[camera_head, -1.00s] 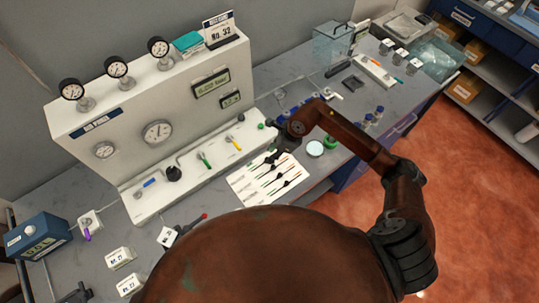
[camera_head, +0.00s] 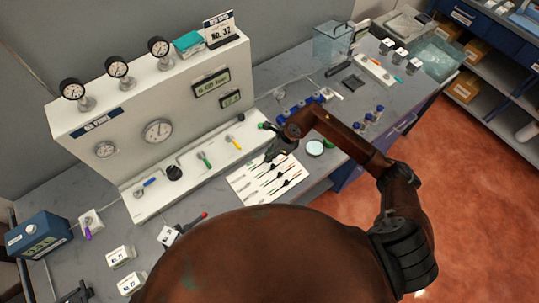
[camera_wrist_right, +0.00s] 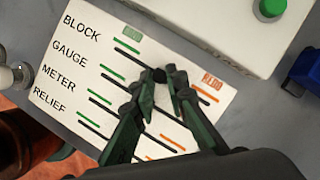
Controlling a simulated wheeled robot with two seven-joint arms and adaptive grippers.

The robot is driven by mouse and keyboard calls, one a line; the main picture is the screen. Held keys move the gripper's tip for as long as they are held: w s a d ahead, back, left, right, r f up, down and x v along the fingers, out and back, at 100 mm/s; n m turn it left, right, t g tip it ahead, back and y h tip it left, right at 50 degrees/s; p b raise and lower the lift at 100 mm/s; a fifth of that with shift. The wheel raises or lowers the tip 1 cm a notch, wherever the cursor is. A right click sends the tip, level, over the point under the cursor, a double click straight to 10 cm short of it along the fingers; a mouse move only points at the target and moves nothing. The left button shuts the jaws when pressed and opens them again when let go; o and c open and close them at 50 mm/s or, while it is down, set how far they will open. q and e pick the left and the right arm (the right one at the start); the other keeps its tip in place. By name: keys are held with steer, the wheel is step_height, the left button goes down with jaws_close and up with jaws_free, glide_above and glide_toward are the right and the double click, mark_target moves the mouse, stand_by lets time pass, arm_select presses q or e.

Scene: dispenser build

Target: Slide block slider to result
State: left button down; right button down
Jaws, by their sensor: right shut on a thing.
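The white slider board (camera_wrist_right: 60,72) has rows labelled BLOCK, GAUGE, METER and RELIEF. It also shows in the head view (camera_head: 243,190). Each row has a dark slot with green marks at one end and orange at the other. The small black block slider knob (camera_wrist_right: 159,74) sits in the top row, partway between the green tag (camera_wrist_right: 132,32) and the orange-red tag (camera_wrist_right: 211,80). My right gripper (camera_wrist_right: 166,77) is shut on this knob, and its fingers hide part of the lower rows. In the head view the right gripper (camera_head: 272,154) is over the board's upper edge. My left gripper is not identifiable.
A white panel (camera_head: 110,178) with gauges and coloured handles stands behind the board. A green button (camera_wrist_right: 271,8) and a blue part (camera_wrist_right: 305,70) lie near the board. A round disc (camera_head: 315,148) lies to its right. Bench space beyond the disc is partly clear.

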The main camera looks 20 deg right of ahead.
stand_by(0.4)
steer(key=a, duration=0.2)
steer(key=s+a, duration=0.1)
steer(key=a, duration=0.1)
steer(key=s+a+b, duration=0.1)
steer(key=a, duration=0.1)
steer(key=shift+s+a, duration=0.2)
steer(key=shift+a, duration=0.05)
steer(key=c, duration=2)
jaws_free()
steer(key=shift+a, duration=0.15)
steer(key=shift+c, duration=0.2)
steer(key=shift+o, duration=0.7)
steer(key=shift+d, duration=0.2)
steer(key=v, duration=1.2)
